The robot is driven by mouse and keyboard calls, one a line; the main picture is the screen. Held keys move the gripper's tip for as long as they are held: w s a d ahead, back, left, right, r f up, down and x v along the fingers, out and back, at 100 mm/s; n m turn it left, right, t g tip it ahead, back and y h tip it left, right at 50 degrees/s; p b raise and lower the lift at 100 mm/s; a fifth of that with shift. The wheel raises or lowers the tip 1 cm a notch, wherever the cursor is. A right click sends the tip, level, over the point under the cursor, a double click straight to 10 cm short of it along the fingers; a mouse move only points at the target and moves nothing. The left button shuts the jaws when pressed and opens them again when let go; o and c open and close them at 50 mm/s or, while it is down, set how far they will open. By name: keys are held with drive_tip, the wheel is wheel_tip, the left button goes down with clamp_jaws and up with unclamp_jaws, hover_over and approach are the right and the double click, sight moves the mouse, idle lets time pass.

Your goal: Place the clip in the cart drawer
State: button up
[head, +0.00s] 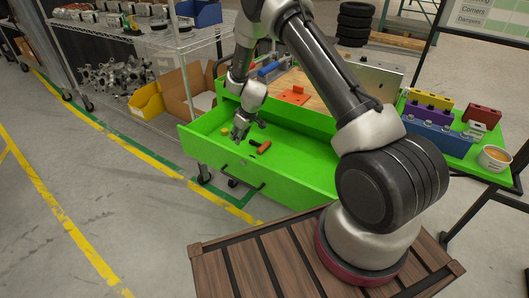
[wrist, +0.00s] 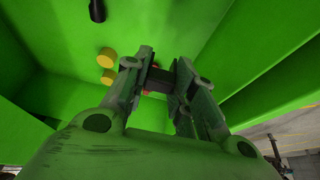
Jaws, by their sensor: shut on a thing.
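My gripper (head: 240,135) reaches down into the open green cart drawer (head: 310,172), over its left part. In the wrist view my gripper (wrist: 160,78) is shut on a small dark piece, taken to be the clip (wrist: 158,79), with a little red showing at its edges. The fingers hide much of it. In the head view the clip cannot be made out. I cannot tell whether it touches the drawer floor. An orange and black tool (head: 261,147) lies in the drawer, right of my gripper.
Yellow round pieces (wrist: 107,57) lie in the drawer near my fingers. The green drawer walls stand close around my gripper. An orange part (head: 294,95) lies on the wooden cart top above. Shelves (head: 165,40) with metal parts stand at left. The drawer's right part is clear.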

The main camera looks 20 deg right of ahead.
wheel_tip(320, 180, down, 9)
drive_tip(key=shift+r, duration=0.1)
idle(0.4)
drive_tip(key=o, duration=0.7)
drive_tip(key=shift+f, duration=0.2)
